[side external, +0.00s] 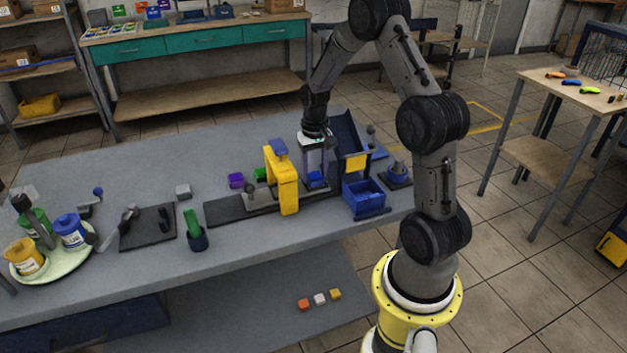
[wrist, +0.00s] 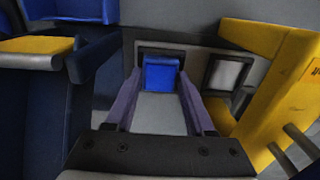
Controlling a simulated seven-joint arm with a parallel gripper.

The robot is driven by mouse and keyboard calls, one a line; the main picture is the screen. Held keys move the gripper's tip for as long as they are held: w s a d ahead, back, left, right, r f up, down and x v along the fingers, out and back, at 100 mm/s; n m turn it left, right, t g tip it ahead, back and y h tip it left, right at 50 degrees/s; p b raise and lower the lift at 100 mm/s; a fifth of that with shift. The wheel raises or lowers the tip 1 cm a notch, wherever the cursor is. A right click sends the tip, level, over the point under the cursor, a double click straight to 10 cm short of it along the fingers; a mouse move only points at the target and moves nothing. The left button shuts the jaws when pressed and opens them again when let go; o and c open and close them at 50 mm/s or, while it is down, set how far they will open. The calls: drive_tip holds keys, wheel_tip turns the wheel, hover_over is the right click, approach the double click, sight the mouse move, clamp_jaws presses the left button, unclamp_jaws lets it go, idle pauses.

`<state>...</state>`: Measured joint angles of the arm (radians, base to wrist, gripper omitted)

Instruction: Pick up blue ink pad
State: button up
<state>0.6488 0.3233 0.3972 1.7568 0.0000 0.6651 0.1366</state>
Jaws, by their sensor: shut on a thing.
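The blue ink pad (side external: 316,179) is a small blue block between the fingertips of my gripper (side external: 315,174), low over the dark base strip behind the yellow press. In the wrist view the pad (wrist: 161,73) sits between the two purple-grey fingers of my gripper (wrist: 160,80), which is shut on it. Its underside is hidden, so I cannot tell whether it touches the surface below.
The yellow press (side external: 284,180) stands close on the left of my gripper. A dark blue upright panel (side external: 347,133) and a blue open box (side external: 364,199) are close on the right.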

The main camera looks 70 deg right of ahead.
drive_tip(key=shift+r, duration=0.55)
drive_tip(key=shift+r, duration=3.1)
